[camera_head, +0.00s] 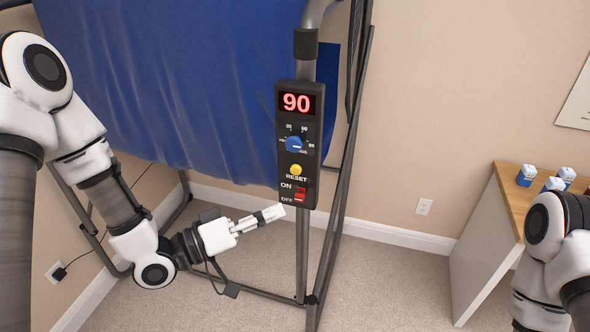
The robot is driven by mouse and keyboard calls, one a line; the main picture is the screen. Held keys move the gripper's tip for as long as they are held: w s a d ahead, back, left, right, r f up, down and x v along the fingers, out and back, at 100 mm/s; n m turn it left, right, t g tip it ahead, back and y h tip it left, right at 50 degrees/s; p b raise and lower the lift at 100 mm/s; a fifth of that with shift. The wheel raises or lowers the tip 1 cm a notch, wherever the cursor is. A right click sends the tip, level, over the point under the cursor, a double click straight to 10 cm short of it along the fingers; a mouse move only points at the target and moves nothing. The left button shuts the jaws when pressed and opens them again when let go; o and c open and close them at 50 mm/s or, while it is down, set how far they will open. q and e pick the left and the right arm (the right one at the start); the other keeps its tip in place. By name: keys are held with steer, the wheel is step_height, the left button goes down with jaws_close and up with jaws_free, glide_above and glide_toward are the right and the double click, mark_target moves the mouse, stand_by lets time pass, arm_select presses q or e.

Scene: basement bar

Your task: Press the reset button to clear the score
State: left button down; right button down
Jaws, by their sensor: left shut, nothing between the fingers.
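A black control panel (299,188) hangs upright on a metal post in the middle of the head view. Its red display (297,103) reads 90. Below the display is a blue dial (294,144). Under that is the round yellow reset button (295,170), labelled RESET. A red on/off switch (300,195) is at the panel's bottom. My left gripper (281,211) is shut and empty, its tips close to the panel's lower left edge, below the button. Whether they touch the panel cannot be told. My right arm shows at the lower right; its gripper is not in view.
A blue cloth (190,80) hangs from the metal frame behind the panel. Frame tubes (255,293) run along the carpet. A wooden-topped table (508,178) with several small blue and white boxes (526,176) stands at the right. Carpet is clear between frame and table.

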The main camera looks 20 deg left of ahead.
arm_select(q)
steer(key=shift+w+d, duration=0.2)
steer(key=shift+w, duration=4.15)
steer(key=shift+w, duration=0.1)
steer(key=shift+w, duration=0.3)
steer(key=shift+w, duration=0.4)
steer(key=shift+s, duration=0.85)
steer(key=s, duration=0.5)
steer(key=shift+a, duration=0.1)
